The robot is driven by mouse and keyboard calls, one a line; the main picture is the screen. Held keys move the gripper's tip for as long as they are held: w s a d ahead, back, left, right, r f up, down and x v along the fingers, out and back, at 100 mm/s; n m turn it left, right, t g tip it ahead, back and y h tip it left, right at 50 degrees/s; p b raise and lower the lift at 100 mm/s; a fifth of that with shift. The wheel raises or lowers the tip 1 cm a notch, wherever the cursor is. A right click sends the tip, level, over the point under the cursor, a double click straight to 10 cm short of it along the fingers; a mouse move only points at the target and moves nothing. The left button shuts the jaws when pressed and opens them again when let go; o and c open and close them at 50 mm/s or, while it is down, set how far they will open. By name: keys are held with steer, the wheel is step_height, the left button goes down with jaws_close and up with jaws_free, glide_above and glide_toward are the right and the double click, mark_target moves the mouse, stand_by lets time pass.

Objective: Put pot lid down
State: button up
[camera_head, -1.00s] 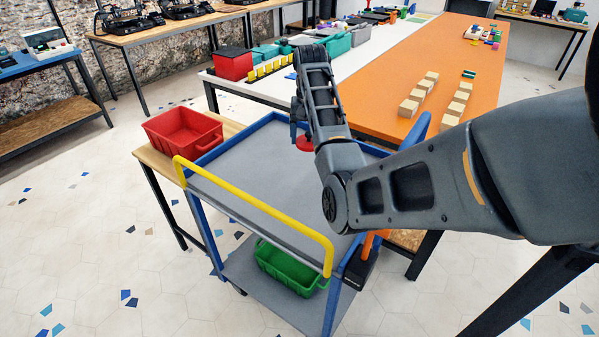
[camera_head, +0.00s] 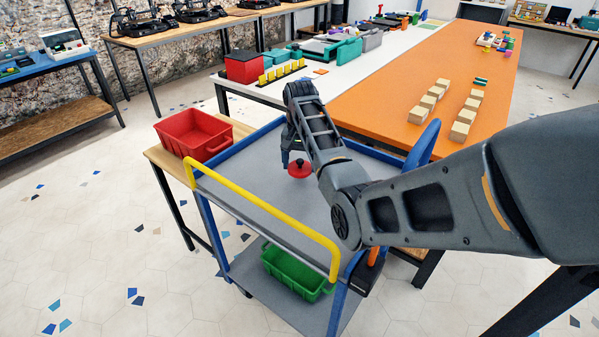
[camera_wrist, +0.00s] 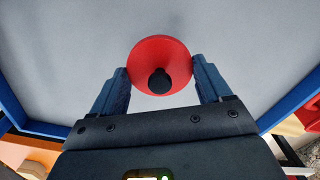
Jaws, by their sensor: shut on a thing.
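The pot lid (camera_head: 299,171) is a small red disc with a black knob. My gripper (camera_head: 292,160) holds it over the grey top tray of the blue cart (camera_head: 240,190). In the wrist view the lid (camera_wrist: 150,52) sits between the two blue fingers of my gripper (camera_wrist: 160,77), which touch its rim on both sides, knob facing the camera. Only bare grey tray surface shows behind the lid. Whether the lid touches the tray cannot be told.
A yellow handle (camera_head: 265,222) runs along the cart's near edge. A red bin (camera_head: 193,134) stands on a wooden table at left. A green bin (camera_head: 292,270) is on the lower shelf. The orange table (camera_head: 385,105) with wooden blocks lies behind. The top tray is otherwise clear.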

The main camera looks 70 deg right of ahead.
mark_target(299, 167)
steer(key=shift+w+a+f, duration=0.1)
steer(key=shift+f, duration=1.95)
steer(key=shift+f, duration=0.15)
steer(key=o, duration=1)
steer(key=shift+c, duration=0.2)
